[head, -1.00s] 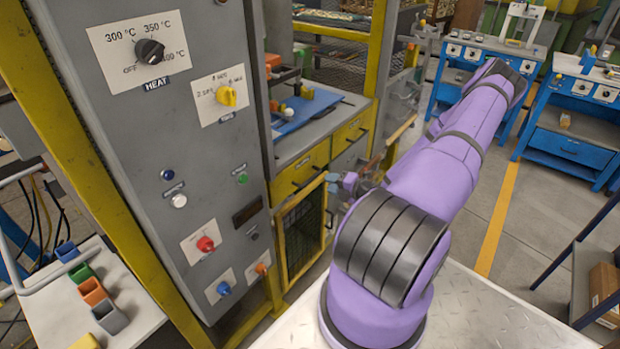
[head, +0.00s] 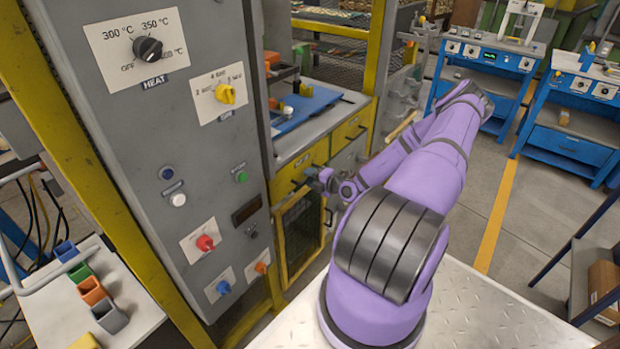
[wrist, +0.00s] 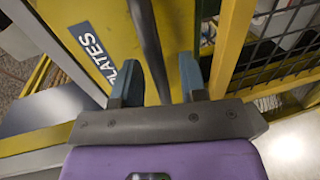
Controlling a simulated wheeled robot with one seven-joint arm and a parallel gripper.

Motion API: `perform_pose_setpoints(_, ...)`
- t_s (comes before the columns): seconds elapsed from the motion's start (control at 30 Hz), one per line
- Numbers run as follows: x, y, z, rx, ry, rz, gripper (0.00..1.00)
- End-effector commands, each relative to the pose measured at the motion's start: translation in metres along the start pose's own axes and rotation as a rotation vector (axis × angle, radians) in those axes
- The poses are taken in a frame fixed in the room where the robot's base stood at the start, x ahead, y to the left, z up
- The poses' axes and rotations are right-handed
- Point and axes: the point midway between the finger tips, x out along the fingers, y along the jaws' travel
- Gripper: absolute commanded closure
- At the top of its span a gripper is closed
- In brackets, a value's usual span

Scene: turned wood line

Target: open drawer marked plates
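The yellow drawer front with the dark label reading PLATES (wrist: 93,50) fills the upper middle of the wrist view. Its dark bar handle (wrist: 150,45) runs down between my two fingers. My gripper (wrist: 158,85) is open around the bar, with a gap visible beside it. In the head view my gripper (head: 323,180) is at the front of the left yellow drawer (head: 294,176), above the mesh door. That drawer looks closed, and its label cannot be read there. The arm partly hides the area to the right of the gripper.
A yellow-framed mesh door (head: 300,232) is just below the drawer. The grey control panel (head: 190,130) stands close on the left. A blue tray (head: 305,107) lies on the worktop above. Another yellow drawer (head: 348,130) is to the right. Open floor lies further right.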

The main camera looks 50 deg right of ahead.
Motion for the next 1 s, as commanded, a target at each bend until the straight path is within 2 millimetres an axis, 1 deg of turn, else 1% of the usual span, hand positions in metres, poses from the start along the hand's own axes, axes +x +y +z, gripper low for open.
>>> perform_pose_setpoints(0.1, 0.004, 0.0, 0.0, 0.0, -0.001, 0.0, 0.61)
perform_pose_setpoints(0.33, 0.005, 0.0, 0.0, -0.001, -0.001, 0.0, 0.61)
perform_pose_setpoints(0.37, 0.005, 0.0, 0.0, -0.001, -0.001, 0.0, 0.63)
perform_pose_setpoints(0.4, 0.005, 0.0, 0.0, -0.001, -0.001, 0.0, 0.73)
perform_pose_setpoints(0.47, 0.004, 0.0, 0.0, -0.001, 0.0, 0.0, 0.86)
perform_pose_setpoints(0.5, 0.004, 0.0, 0.0, -0.001, 0.0, 0.0, 0.96)
perform_pose_setpoints(0.53, 0.004, 0.0, 0.0, -0.001, 0.0, 0.0, 1.0)
perform_pose_setpoints(0.83, 0.001, -0.001, 0.0, -0.001, -0.001, 0.0, 1.0)
perform_pose_setpoints(0.93, -0.007, -0.002, 0.0, -0.001, 0.0, -0.001, 1.0)
perform_pose_setpoints(1.0, -0.016, -0.004, 0.001, -0.002, -0.001, -0.002, 1.0)
